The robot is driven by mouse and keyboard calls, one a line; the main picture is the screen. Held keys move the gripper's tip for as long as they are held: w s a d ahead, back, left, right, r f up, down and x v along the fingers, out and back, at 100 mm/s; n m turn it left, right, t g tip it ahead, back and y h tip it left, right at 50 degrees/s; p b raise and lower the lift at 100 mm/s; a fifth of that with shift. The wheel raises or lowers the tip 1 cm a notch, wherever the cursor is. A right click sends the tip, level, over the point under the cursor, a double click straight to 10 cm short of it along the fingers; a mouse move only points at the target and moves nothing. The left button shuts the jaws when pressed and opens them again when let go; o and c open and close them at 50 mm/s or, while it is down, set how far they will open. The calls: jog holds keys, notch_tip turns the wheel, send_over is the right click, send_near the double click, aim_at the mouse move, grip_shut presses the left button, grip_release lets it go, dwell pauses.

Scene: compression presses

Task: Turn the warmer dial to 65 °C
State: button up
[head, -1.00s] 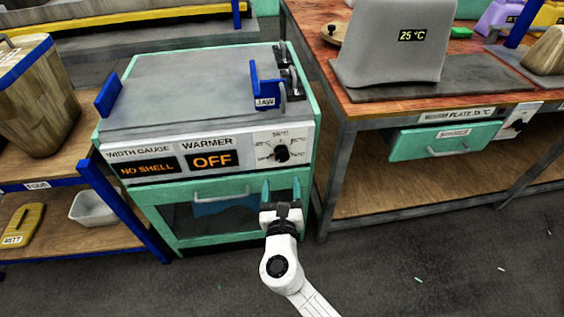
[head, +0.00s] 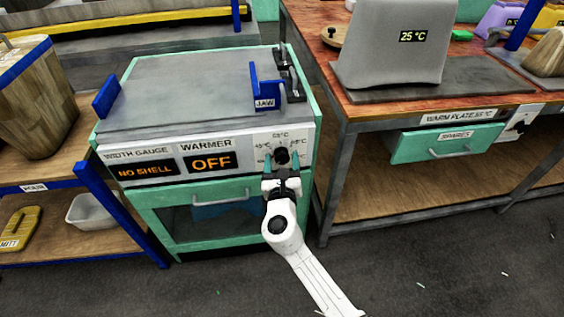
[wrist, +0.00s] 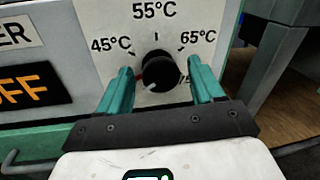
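The warmer dial (wrist: 157,70) is a round black knob on a white panel, with 45°C, 55°C and 65°C printed around it. Its white pointer mark is at the lower left of the knob, away from the 65°C label (wrist: 197,37) at upper right. My gripper (wrist: 159,76) is open, with one green finger on each side of the dial; a gap shows at both sides in the wrist view. In the head view my gripper (head: 281,163) partly covers the dial (head: 282,156). The warmer display (head: 211,162) reads OFF. A label right of the dial is partly hidden by the finger.
The width gauge (head: 146,170) reads NO SHELL. Below the panel is a green-framed door with a handle (head: 220,197). A workbench stands close on the right, its grey leg (wrist: 273,62) near the panel edge. Open floor lies in front.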

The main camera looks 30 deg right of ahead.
jog(key=c, duration=1)
jog(key=shift+o, duration=0.2)
